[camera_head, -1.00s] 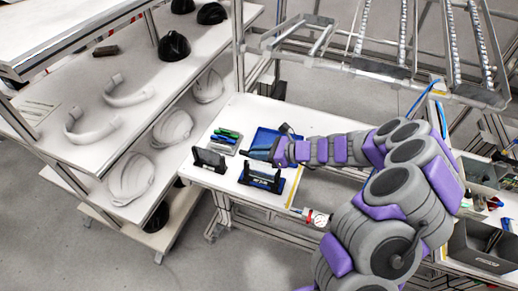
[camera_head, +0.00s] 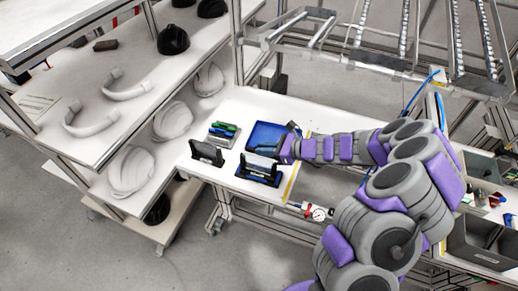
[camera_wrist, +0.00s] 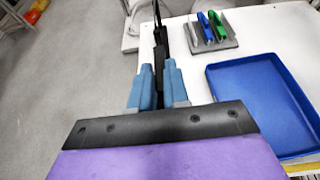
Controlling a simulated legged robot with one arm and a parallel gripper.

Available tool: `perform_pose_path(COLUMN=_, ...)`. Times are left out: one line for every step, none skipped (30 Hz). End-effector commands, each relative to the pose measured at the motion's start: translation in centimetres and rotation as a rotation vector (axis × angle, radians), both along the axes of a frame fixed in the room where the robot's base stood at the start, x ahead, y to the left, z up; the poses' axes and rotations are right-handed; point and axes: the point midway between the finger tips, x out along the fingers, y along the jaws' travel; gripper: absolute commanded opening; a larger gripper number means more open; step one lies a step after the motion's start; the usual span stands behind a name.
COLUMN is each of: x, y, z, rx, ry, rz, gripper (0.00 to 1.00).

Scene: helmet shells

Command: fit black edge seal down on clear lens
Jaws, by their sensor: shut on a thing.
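My gripper (camera_wrist: 157,90) shows two blue-grey fingers in the wrist view, shut on a thin dark strip, apparently the black edge seal (camera_wrist: 157,35). The strip reaches away from the fingertips. In the head view my gripper (camera_head: 281,149) is just above and right of a blue fixture (camera_head: 257,177) with dark upright ends. A pale, see-through piece, apparently the clear lens (camera_head: 260,164), stands in it. The lens is hard to make out in the wrist view. I cannot tell whether the seal touches the lens.
A black stand (camera_head: 206,153) is left of the fixture. Behind are a grey holder (camera_head: 222,136) with green and blue tools and a blue tray (camera_head: 263,134). Shelves (camera_head: 112,122) with helmet shells stand left. A rail frame (camera_head: 400,70) is behind my arm.

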Motion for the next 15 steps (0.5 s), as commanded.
perform_pose_path(x=0.0, y=0.1, z=0.0, rx=-0.001, ry=0.0, rz=0.0, gripper=0.0)
perform_pose_path(x=0.0, y=0.2, z=0.0, rx=-0.002, ry=0.0, rz=0.001, gripper=0.0)
perform_pose_path(x=0.0, y=0.3, z=0.0, rx=-0.003, ry=0.0, rz=0.001, gripper=0.0)
perform_pose_path(x=0.0, y=0.4, z=0.0, rx=-0.004, ry=0.0, rz=0.002, gripper=0.0)
perform_pose_path(x=0.0, y=0.4, z=0.0, rx=-0.004, ry=0.0, rz=0.002, gripper=0.0)
perform_pose_path(x=-0.1, y=0.5, z=0.0, rx=-0.005, ry=0.0, rz=0.002, gripper=0.0)
perform_pose_path(x=-0.1, y=0.6, z=-0.1, rx=-0.006, ry=0.0, rz=0.002, gripper=0.0)
perform_pose_path(x=-0.1, y=0.6, z=-0.1, rx=-0.006, ry=0.0, rz=0.002, gripper=0.0)
perform_pose_path(x=-0.1, y=0.6, z=-0.1, rx=-0.007, ry=-0.001, rz=0.001, gripper=0.0)
perform_pose_path(x=-0.1, y=0.6, z=-0.1, rx=-0.007, ry=-0.001, rz=0.001, gripper=0.0)
perform_pose_path(x=-0.1, y=0.5, z=-0.1, rx=-0.007, ry=-0.001, rz=0.001, gripper=0.0)
perform_pose_path(x=-0.1, y=0.3, z=-0.1, rx=-0.004, ry=-0.001, rz=0.001, gripper=0.0)
perform_pose_path(x=-0.1, y=0.1, z=-0.1, rx=-0.003, ry=-0.001, rz=0.001, gripper=0.0)
perform_pose_path(x=-0.1, y=-0.1, z=-0.1, rx=-0.002, ry=0.0, rz=0.0, gripper=0.0)
perform_pose_path(x=-0.1, y=-0.5, z=-0.1, rx=0.0, ry=-0.001, rz=-0.001, gripper=0.0)
